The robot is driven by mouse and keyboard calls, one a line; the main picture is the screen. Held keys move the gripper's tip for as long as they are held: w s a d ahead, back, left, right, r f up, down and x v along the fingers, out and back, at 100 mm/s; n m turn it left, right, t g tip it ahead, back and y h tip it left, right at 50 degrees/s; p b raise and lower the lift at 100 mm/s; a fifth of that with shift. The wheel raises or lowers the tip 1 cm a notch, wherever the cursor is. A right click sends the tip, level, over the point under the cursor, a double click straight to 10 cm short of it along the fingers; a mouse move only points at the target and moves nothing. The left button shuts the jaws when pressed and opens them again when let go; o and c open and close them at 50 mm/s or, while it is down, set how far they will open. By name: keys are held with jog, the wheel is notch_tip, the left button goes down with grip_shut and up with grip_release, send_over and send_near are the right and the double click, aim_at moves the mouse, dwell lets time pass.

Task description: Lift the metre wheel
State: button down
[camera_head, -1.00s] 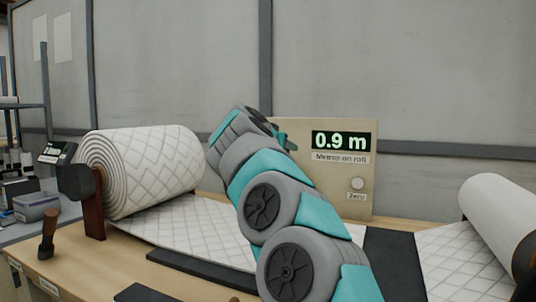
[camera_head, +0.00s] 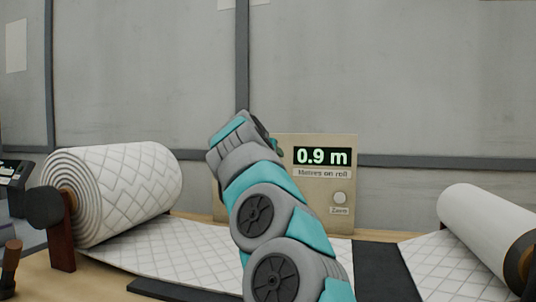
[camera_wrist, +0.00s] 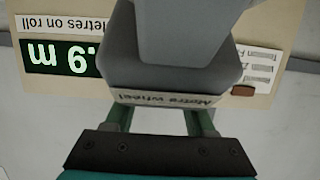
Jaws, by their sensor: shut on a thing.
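The metre wheel (camera_wrist: 170,80) shows in the wrist view as a grey block with a label reading "Metre wheel" on its near edge. My gripper (camera_wrist: 158,118) is shut on it, with green fingers reaching to it from below in the picture. The wheel's underside and the finger contact are hidden. In the head view my arm covers the gripper and the metre wheel. The display panel (camera_head: 315,222) behind reads "0.9 m", metres on roll. It also shows upside down in the wrist view (camera_wrist: 265,25).
A large quilted wadding roll (camera_head: 125,190) stands on a holder at left, its sheet (camera_head: 165,245) running across the bench. A second roll (camera_head: 480,230) is at right. Dark strips (camera_head: 380,270) lie on the bench. A grey wall closes the back.

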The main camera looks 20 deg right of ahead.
jog(key=shift+d+f, duration=0.1)
jog(key=shift+f, duration=0.2)
jog(key=c, duration=0.5)
grip_release()
jog(key=shift+w+d+f, duration=0.1)
jog(key=shift+w, duration=0.1)
jog(key=shift+o, duration=1.3)
jog(key=shift+s, duration=0.1)
jog(key=v, duration=0.6)
jog(key=shift+a+r, duration=0.2)
jog(key=shift+v, duration=0.8)
jog(key=shift+s+d, duration=0.1)
